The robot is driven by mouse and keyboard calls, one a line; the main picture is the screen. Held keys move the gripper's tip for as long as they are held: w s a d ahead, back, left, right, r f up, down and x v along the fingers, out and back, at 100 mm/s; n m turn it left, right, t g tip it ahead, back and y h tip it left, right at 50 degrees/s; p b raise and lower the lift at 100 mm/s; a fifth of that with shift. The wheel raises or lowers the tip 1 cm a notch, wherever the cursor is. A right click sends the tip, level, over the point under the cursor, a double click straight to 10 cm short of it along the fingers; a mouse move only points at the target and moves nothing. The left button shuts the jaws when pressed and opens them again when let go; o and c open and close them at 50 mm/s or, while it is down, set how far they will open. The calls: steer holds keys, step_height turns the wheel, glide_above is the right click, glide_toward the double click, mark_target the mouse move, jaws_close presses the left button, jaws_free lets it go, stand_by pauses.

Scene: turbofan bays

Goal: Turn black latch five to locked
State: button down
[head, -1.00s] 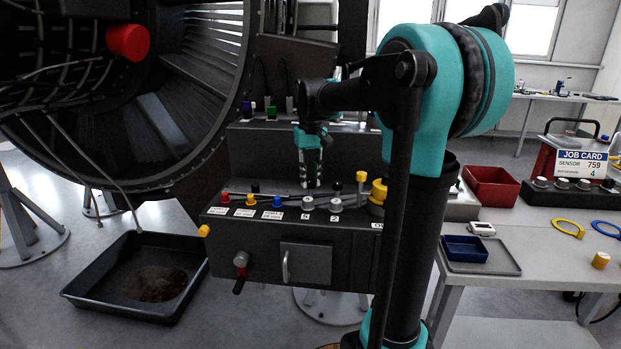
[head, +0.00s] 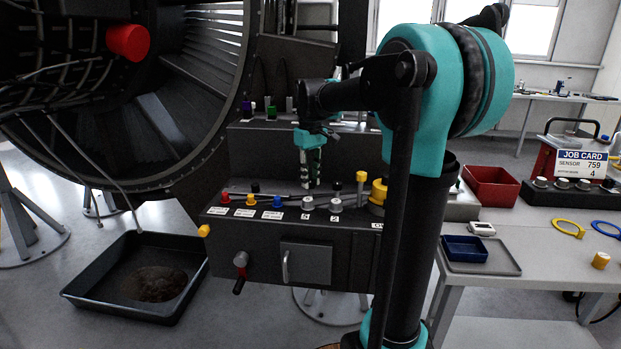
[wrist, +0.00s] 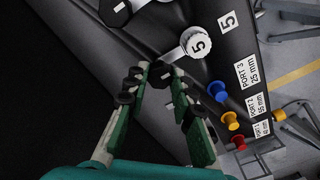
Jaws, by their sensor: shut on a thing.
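Latch five has a silver hub (wrist: 196,42) marked 5 in the wrist view. In the head view my gripper (head: 312,184) points down at the panel top, just above the silver hub (head: 308,203) of latch five. The fingers mostly hide the black knob there. A white label 5 (wrist: 228,21) lies beside the hub.
A neighbouring latch with a black knob (wrist: 115,11) is close by. Blue (wrist: 218,91), yellow and red port plugs stand along the panel edge. A yellow-topped post (head: 361,177) rises right of my gripper. The engine casing (head: 215,110) is at the left.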

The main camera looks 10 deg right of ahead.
mark_target(311, 181)
steer(key=c, duration=1.3)
jaws_free()
step_height(311, 181, up, 12)
